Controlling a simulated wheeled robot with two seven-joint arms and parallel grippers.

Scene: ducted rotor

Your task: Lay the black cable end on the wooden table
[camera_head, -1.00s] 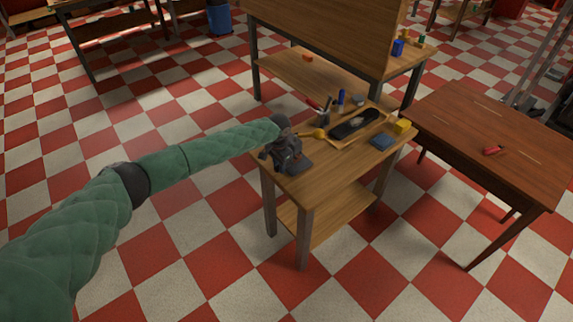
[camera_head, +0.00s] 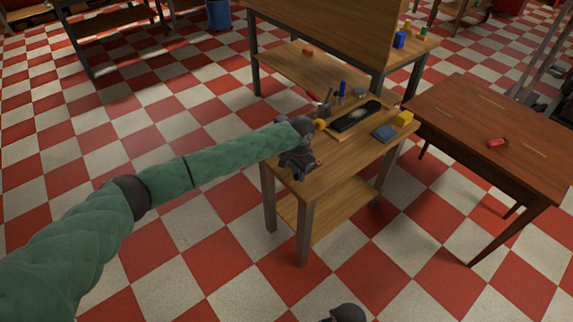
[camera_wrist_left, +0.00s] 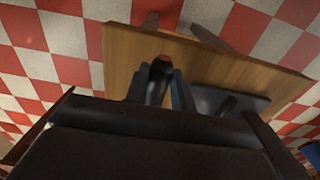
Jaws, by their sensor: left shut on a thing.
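My left gripper (camera_head: 308,168) is over the near left part of the small light-wood table (camera_head: 330,178). It is shut on the black cable end (camera_wrist_left: 160,72), a dark piece with a red-orange tip, held between the two fingers in the left wrist view. The light-wood tabletop (camera_wrist_left: 122,60) lies below the fingers there. I cannot tell whether the cable end touches the tabletop. The rest of the cable is hidden. A dark rounded part at the bottom edge of the head view seems to be my right wrist; its fingers do not show.
A dark flat block (camera_wrist_left: 225,100) lies right of my left fingers. A reddish-brown table (camera_head: 500,120) stands at right with a red item (camera_head: 497,142).

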